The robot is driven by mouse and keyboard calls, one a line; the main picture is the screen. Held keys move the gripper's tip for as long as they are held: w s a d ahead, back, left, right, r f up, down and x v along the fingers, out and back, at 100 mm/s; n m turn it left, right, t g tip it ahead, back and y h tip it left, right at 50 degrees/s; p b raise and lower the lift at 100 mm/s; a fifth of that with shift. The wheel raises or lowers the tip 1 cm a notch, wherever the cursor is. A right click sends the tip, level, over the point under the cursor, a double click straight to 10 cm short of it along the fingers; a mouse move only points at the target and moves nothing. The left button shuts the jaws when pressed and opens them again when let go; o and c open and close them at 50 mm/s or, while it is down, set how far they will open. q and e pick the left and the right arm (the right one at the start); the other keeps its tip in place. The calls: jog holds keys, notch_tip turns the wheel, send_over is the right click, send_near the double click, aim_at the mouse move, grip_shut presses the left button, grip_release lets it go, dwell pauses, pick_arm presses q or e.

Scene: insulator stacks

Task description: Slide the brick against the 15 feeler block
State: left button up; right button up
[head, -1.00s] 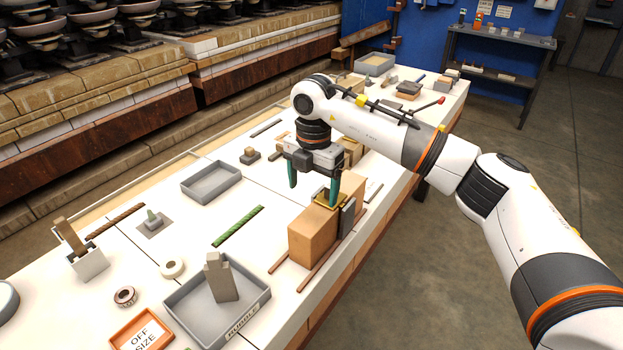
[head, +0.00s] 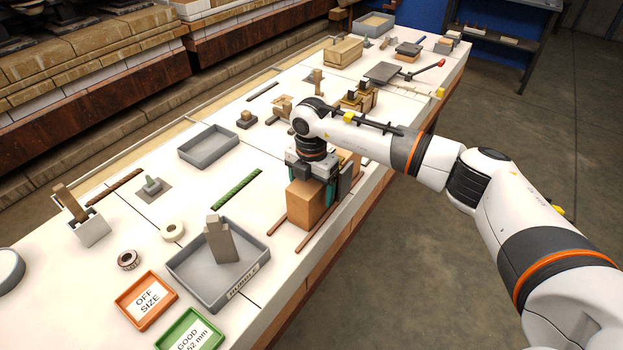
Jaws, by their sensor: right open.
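A tan brick (head: 306,207) stands near the front edge of the bench, behind two thin brown strips. My right gripper (head: 314,182) is low over the brick's far end. Its teal finger shows beside the brick's right face; the other finger is mostly hidden. The gripper is open, and I cannot tell whether its fingers touch the brick. A dark upright plate (head: 345,183) stands just right of the gripper, with tan blocks partly hidden behind it. I cannot read a 15 mark, so I cannot tell which piece is the feeler block. My left gripper is out of view.
A grey tray (head: 177,269) labelled RUBBLE, holding grey pieces, stands left of the brick. Orange OFF SIZE (head: 122,300) and green GOOD (head: 165,340) trays lie in front. A green strip (head: 237,188) and an empty grey tray (head: 183,153) lie farther back.

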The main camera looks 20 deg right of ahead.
jog(key=c, duration=1.4)
jog(key=shift+w+d, duration=0.3)
jog(key=shift+d, duration=0.1)
jog(key=o, duration=1.4)
